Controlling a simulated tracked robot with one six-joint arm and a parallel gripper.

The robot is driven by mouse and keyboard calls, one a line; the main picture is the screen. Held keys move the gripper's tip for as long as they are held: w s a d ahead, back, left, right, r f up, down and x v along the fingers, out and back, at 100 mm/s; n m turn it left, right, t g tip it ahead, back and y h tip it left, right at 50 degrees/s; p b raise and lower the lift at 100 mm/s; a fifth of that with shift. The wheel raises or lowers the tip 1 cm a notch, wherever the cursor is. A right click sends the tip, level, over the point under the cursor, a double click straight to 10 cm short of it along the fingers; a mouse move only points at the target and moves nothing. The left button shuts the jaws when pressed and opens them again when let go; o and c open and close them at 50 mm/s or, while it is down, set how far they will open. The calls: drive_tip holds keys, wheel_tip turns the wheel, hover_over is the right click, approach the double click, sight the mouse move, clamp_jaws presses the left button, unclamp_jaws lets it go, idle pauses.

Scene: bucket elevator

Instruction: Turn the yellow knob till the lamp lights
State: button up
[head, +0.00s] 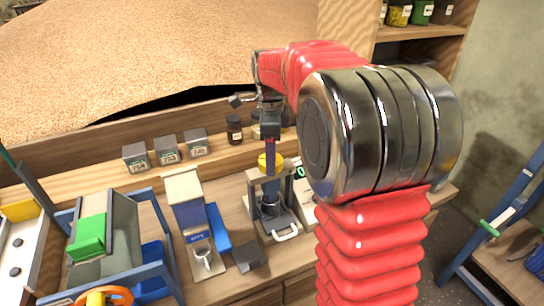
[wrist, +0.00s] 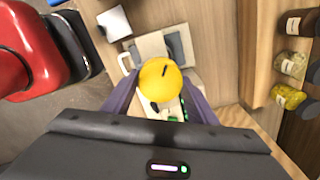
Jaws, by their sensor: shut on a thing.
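The yellow knob (head: 264,164) sits on top of a small press-like stand (head: 254,190) on the workbench. In the wrist view the knob (wrist: 160,82) is a round yellow disc with a short dark mark near its middle. My gripper (head: 270,152) comes down on it from above. In the wrist view its two purple fingers (wrist: 159,92) are at opposite sides of the knob, shut on it. A small white device (head: 303,190) with a greenish display stands right of the stand, partly hidden by my arm. I cannot make out a lit lamp.
Small grey boxes (head: 167,150) and jars (head: 234,130) line the back ledge. A grain heap (head: 150,50) lies behind.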

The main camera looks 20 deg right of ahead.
drive_tip(key=m, duration=1.3)
drive_tip(key=shift+w+r, duration=0.1)
idle(0.4)
drive_tip(key=o, duration=1.1)
drive_tip(key=shift+c, duration=0.2)
wheel_tip(320, 180, up, 14)
drive_tip(key=shift+f, duration=0.2)
